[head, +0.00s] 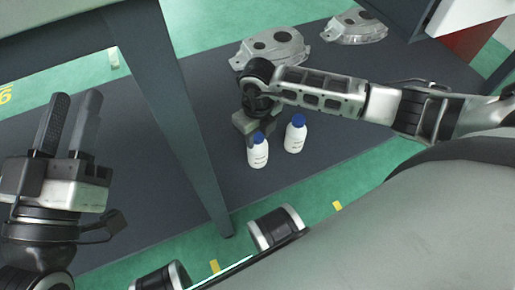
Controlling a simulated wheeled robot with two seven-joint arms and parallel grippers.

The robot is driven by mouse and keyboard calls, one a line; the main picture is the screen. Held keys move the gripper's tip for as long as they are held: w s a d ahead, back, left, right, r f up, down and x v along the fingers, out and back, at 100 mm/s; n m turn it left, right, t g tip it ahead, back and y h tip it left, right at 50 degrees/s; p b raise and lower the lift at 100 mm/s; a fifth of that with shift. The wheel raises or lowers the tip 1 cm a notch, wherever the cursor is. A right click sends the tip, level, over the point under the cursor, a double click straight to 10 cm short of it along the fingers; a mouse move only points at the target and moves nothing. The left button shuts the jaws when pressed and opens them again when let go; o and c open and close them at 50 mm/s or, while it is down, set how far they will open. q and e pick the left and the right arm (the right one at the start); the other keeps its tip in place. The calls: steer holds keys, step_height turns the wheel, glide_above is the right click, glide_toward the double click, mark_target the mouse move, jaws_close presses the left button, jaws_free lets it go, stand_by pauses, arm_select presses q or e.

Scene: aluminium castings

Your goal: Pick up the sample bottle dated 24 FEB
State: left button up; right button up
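Two white bottles with blue caps stand upright on a dark grey surface (215,90). The left bottle (258,154) is right below my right gripper (257,130); the right bottle (295,136) stands a short way to its right. Both labels show dark print too small to read, so I cannot tell which is dated 24 FEB. My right gripper points down at the left bottle's cap; its fingers are mostly hidden and I cannot tell whether they touch the bottle.
A grey metal post (185,125) rises between my two grippers. Silvery castings lie at the back, one (272,47) behind my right gripper and another (355,27) further right. Green floor (130,258) borders the dark surface. The dark surface left of the post looks clear.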

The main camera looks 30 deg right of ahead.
jaws_close()
steer(key=shift+r, duration=0.1)
